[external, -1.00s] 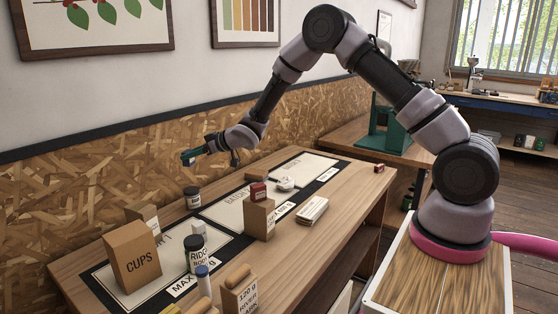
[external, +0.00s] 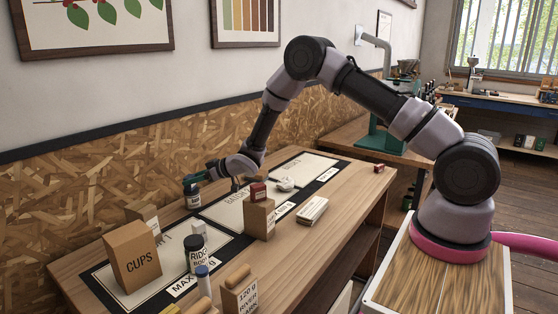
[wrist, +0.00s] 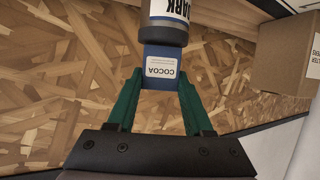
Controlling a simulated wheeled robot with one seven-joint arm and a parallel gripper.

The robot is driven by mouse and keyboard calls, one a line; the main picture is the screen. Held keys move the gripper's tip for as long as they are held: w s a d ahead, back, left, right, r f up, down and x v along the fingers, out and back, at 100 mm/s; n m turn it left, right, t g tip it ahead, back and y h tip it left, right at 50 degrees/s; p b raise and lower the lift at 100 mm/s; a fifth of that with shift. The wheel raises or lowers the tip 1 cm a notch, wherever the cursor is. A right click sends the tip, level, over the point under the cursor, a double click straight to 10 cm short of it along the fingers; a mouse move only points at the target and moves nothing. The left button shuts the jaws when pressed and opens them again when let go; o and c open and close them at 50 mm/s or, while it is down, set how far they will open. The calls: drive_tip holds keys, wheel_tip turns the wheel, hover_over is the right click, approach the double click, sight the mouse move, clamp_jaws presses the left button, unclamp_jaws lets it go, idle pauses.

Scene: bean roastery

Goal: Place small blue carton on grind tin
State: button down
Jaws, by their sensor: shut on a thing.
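The small blue carton (wrist: 160,72), with a white label reading COCOA, is held between the green fingers of my gripper (wrist: 158,88) in the wrist view. A tin with a dark lid and a label ending in DARK (wrist: 168,8) is just beyond the carton; it appears to be the grind tin. In the external view this tin (external: 193,199) stands on the bench near the chipboard wall. My gripper (external: 194,179) is low over its top there. The carton is hardly distinguishable from the fingers in that view. I cannot tell whether carton and lid touch.
A white stack (external: 312,210) lies to the right. Bare mat (external: 225,211) lies between.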

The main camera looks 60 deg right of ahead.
drive_tip(key=shift+f, duration=0.1)
drive_tip(key=shift+c, duration=1.5)
unclamp_jaws()
